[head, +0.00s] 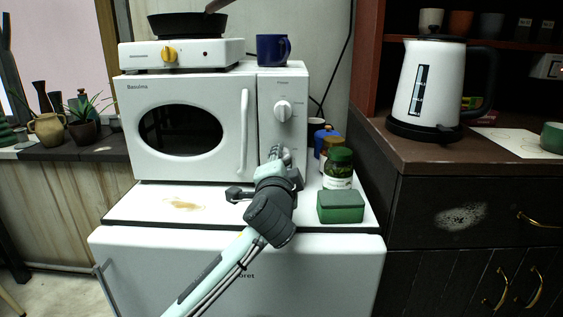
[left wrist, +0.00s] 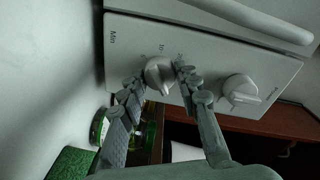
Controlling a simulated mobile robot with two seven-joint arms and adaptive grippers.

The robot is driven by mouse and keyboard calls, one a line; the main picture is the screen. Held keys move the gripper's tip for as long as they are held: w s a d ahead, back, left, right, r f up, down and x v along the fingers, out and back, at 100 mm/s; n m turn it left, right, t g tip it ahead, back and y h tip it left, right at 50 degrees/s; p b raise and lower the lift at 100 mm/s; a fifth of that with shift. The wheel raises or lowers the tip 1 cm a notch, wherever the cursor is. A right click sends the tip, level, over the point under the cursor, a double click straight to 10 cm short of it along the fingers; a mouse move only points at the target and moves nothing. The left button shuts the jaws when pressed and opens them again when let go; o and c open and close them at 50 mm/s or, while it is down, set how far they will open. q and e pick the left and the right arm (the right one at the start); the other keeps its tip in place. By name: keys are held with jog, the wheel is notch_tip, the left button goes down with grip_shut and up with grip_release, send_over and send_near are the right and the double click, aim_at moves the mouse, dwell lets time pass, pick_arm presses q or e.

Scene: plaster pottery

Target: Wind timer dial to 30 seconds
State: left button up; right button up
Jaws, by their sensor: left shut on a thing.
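The white microwave (head: 180,95) stands on a white fridge top with its door closed. Its control panel has an upper power dial (head: 283,110) and a lower timer dial, which my gripper hides in the head view. My left gripper (head: 278,153) reaches the lower part of the panel. In the left wrist view the timer dial (left wrist: 159,73) sits between the two fingertips, and my left gripper (left wrist: 155,80) is shut on it. "Min" and part of a number show beside this dial. The dial's exact setting cannot be read. The power dial also shows in the wrist view (left wrist: 240,93), clear of the fingers.
A blue mug (head: 272,50) and a hot plate (head: 182,54) with a pan are on top of the microwave. A kettle (head: 430,85) stands on the right counter.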

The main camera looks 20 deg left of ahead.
pick_arm(q)
jog(key=shift+m, duration=0.6)
jog(key=o, duration=1.2)
jog(key=v, duration=1.2)
